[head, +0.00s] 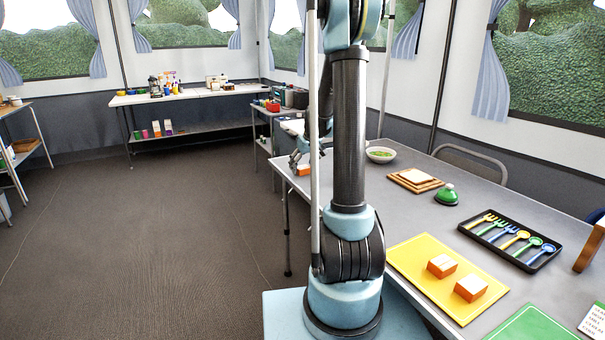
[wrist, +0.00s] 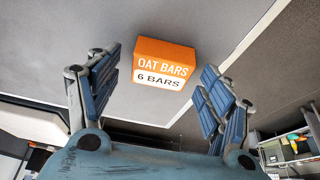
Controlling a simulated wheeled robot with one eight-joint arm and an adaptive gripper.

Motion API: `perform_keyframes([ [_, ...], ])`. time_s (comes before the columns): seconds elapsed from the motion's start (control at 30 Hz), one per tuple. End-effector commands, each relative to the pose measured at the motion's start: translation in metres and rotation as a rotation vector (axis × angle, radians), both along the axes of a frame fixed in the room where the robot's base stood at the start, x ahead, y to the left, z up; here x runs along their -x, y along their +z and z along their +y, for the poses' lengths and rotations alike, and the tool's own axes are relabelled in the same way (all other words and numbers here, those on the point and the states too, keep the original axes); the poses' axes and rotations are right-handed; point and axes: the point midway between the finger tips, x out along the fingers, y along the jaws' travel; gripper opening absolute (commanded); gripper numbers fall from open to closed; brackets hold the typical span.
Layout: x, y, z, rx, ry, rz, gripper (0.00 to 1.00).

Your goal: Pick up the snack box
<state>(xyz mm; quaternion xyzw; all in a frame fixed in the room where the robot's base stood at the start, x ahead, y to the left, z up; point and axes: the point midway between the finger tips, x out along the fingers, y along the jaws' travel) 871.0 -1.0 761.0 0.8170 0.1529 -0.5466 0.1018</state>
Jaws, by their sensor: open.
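The snack box (wrist: 163,64) is an orange and white carton marked "OAT BARS 6 BARS". In the wrist view it sits on the grey table (wrist: 110,40) near its edge, ahead of my gripper (wrist: 160,78). The blue fingers are spread wide, one to each side of the box in the picture, with nothing held between them. In the head view a small orange part of the box (head: 303,170) shows at the table's left edge, just below my gripper (head: 299,160). My arm hides part of that area.
The floor (head: 170,230) at left is clear.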

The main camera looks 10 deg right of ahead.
Motion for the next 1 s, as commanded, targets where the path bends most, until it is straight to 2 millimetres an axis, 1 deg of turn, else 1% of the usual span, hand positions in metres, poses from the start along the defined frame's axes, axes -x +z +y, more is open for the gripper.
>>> perform_keyframes([
  [0.27, -0.001, -0.002, 0.001, 0.0, 0.0, 0.0, 0.73],
  [0.3, -0.001, -0.002, 0.0, 0.0, 0.0, 0.0, 0.71],
  [0.37, -0.001, -0.002, 0.0, 0.0, 0.0, 0.0, 0.57],
  [0.4, -0.001, -0.002, 0.0, 0.0, 0.001, 0.0, 0.48],
  [0.47, -0.001, -0.002, 0.0, 0.0, 0.001, 0.0, 0.35],
  [0.5, -0.001, -0.002, 0.0, 0.0, 0.001, 0.0, 0.26],
  [0.83, -0.001, -0.001, 0.0, 0.0, 0.001, 0.0, 0.26],
  [0.93, -0.001, 0.003, 0.0, 0.0, 0.001, 0.0, 0.26],
  [1.0, -0.001, 0.011, 0.0, 0.0, 0.001, 0.0, 0.26],
])
